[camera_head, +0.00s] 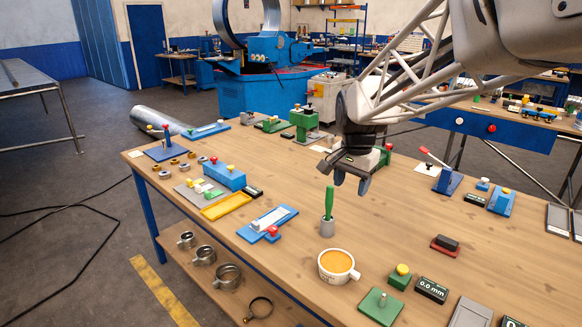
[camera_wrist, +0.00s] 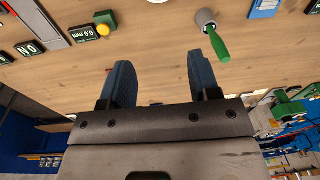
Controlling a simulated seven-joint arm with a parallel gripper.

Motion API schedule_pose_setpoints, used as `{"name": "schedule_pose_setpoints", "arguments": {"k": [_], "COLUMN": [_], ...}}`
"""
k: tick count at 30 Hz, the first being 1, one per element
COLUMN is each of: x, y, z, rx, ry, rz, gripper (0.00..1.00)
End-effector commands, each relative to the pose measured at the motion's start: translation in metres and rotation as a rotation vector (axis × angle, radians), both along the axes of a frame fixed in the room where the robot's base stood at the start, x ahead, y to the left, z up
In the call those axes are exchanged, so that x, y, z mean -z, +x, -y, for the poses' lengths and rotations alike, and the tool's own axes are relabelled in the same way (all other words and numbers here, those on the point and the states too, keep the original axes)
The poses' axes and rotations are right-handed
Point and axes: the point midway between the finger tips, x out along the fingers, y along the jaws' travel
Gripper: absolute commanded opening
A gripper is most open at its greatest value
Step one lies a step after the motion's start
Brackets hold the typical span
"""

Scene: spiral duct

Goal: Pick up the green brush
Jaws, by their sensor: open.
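The green brush (camera_head: 329,201) stands upright, handle up, in a small grey cup (camera_head: 327,227) on the wooden workbench. Its lower end is hidden inside the cup. In the wrist view the green brush (camera_wrist: 218,44) leans out of the grey cup (camera_wrist: 206,17) near the top, just right of the right fingertip. My gripper (camera_head: 351,180) hangs above the bench, up and slightly right of the brush in the head view. In the wrist view my gripper (camera_wrist: 166,68) has its two dark blue fingers wide apart, with nothing between them.
A white cup with orange contents (camera_head: 339,266) stands in front of the grey cup. A blue fixture (camera_head: 264,224) lies to the left. A yellow-knobbed green block (camera_head: 399,277) and a display block (camera_head: 431,290) are at front right. Bare wood surrounds the grey cup.

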Motion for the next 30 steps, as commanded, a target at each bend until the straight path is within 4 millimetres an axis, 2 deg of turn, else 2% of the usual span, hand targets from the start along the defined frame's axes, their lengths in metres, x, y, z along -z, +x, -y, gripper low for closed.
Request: {"name": "schedule_pose_setpoints", "arguments": {"k": [1, 9, 18, 24, 30], "x": [0.004, 0.023, 0.053, 0.067, 0.070], "y": [0.014, 0.084, 0.154, 0.181, 0.188], "z": [-0.001, -0.005, -0.009, -0.011, -0.012], "rx": [0.026, 0.189, 0.361, 0.431, 0.452], "ry": [0.003, 0.014, 0.021, 0.022, 0.023], "rz": [-0.008, -0.041, -0.074, -0.086, -0.088], "gripper": [0.56, 0.56, 0.56, 0.56, 0.56]}}
